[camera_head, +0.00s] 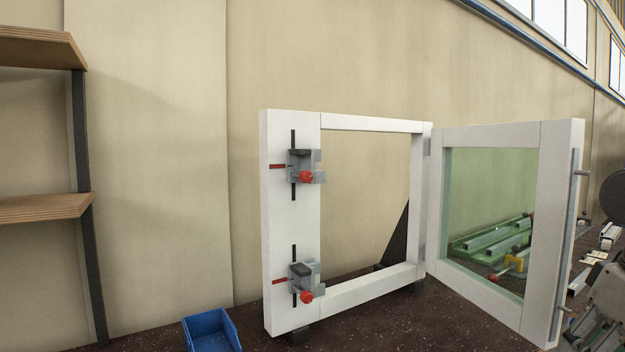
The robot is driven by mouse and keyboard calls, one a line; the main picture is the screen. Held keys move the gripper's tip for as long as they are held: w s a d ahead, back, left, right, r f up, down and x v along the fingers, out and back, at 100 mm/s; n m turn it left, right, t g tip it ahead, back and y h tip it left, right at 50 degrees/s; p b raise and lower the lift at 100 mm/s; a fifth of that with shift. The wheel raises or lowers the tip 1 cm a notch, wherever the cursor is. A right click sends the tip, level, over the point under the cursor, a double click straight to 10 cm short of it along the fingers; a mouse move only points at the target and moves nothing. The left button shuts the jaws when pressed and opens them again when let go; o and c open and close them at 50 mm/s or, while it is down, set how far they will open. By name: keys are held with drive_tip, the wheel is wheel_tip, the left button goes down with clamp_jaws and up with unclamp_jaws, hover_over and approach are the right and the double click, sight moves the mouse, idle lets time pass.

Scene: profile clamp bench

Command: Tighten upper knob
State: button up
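The upper knob (306,177) is red and sits on the front of the upper clamp (300,163), a grey block with a dark top. This clamp is on the left stile of the white frame (291,225), over a vertical black slot and level with a red line. The lower clamp (301,275) has the same form, with its own red knob (305,297). Nothing touches either knob. I cannot see from here how tight they are. My gripper is not clearly seen; only a cut-off grey mechanical part shows at the lower right edge.
A hinged glazed panel (560,230) stands swung open on the frame's right side. A blue bin (212,331) is on the dark bench at the lower left. Wooden shelves (40,208) stand far left. Profiles and a yellow tool lie behind the glass. Space before the clamps is clear.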

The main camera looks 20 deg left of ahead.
drive_tip(key=w+a+n+y, duration=0.2)
drive_tip(key=w+a+n, duration=0.15)
drive_tip(key=a, duration=0.85)
drive_tip(key=n+t+y, duration=0.4)
drive_tip(key=t+y, duration=0.4)
drive_tip(key=y, duration=0.3)
approach(309, 178)
drive_tip(key=a, duration=0.1)
drive_tip(key=shift+h, duration=0.3)
drive_tip(key=x, duration=0.8)
drive_tip(key=shift+w+d+r, duration=0.1)
drive_tip(key=shift+w+r, duration=0.05)
drive_tip(key=shift+r, duration=0.05)
clamp_jaws()
